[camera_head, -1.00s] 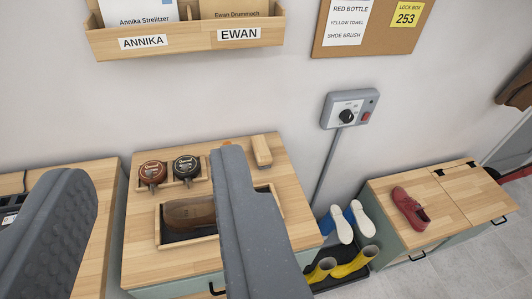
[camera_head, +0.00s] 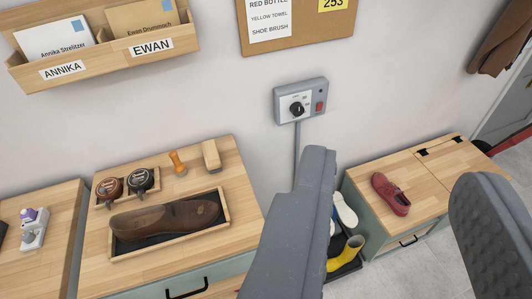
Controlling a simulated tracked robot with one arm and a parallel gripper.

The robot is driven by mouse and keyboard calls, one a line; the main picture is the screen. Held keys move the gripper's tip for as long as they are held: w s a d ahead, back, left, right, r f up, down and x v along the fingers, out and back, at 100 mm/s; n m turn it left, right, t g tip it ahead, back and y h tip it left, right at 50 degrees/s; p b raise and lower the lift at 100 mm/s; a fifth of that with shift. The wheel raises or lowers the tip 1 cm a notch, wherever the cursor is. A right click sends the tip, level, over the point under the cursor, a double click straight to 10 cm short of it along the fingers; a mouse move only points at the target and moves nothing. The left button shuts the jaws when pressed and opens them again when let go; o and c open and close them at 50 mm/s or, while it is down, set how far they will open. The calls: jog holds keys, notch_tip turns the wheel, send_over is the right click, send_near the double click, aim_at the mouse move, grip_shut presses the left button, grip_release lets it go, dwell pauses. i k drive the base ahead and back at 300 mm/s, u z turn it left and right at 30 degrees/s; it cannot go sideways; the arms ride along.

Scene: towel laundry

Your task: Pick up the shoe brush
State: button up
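A light wooden block with a paler side, which looks like the shoe brush (camera_head: 211,155), stands at the back right of the wooden cabinet top (camera_head: 238,178). Beside it on the left is a small orange-brown handled tool (camera_head: 178,162), perhaps a dauber. My gripper (camera_head: 394,170) is open, with its two grey fingers wide apart and nothing between them. Its left finger passes in front of the cabinet's right side, to the right of the brush and apart from it in the picture. The right finger is at the right edge of the view.
A brown shoe (camera_head: 165,218) lies in a wooden tray (camera_head: 226,208). Two polish tins (camera_head: 125,184) sit behind it. A wall switch box (camera_head: 301,101) and letter holder (camera_head: 110,57) are above.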

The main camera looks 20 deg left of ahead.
aim_at(212, 158)
jog(key=z, duration=1.7)
jog(key=i, duration=1.35)
jog(key=u, duration=3.25)
jog(key=i, duration=1)
jog(key=u, duration=0.05)
